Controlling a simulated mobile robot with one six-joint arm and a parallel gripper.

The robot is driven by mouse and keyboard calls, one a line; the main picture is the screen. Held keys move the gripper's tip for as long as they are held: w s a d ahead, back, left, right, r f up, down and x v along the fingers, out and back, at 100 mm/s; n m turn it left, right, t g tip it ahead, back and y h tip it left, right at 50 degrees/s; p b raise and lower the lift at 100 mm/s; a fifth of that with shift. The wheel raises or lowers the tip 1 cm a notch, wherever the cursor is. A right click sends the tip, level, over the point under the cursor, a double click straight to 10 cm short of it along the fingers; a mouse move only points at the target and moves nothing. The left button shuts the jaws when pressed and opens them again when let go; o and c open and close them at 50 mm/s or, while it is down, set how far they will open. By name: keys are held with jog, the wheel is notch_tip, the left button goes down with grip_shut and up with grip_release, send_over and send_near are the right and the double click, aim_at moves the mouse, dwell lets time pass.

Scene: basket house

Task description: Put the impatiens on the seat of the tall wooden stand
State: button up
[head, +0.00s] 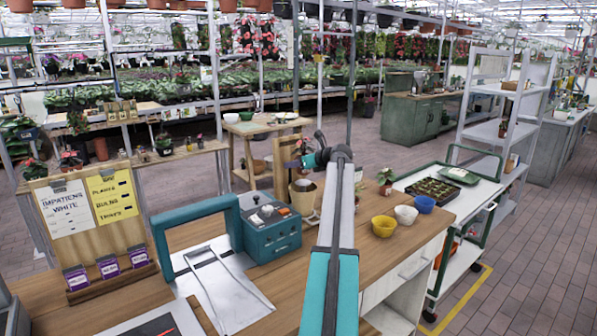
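A small potted plant with reddish flowers (385,180) stands on the wooden counter, right of my arm. It may be the impatiens, but I cannot tell the kind. A tall wooden stand (280,153) shows behind the counter, left of my arm; my wrist and a beige pot partly cover it, and its seat is not clearly visible. My arm reaches forward over the counter and bends left at its far end. My gripper (291,165) is a small dark shape in front of the stand. Its fingers are too small to read, and I see nothing clearly held.
On the counter are yellow (383,226), white (405,215) and blue (424,204) bowls, a teal box (270,237), a teal frame (165,250) and a sign board (90,220). A trolley with a seedling tray (434,191) stands right. Brick floor lies open beyond.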

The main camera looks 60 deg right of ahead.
aim_at(298, 171)
jog(key=shift+f+p, duration=0.4)
jog(key=shift+f, duration=1.35)
jog(key=shift+f, duration=0.2)
jog(key=o, duration=1.1)
jog(key=shift+o, duration=0.2)
jog(key=shift+r, duration=0.1)
jog(key=shift+r, duration=0.1)
jog(key=b+v, duration=0.1)
jog(key=v, duration=1.1)
jog(key=shift+b, duration=0.4)
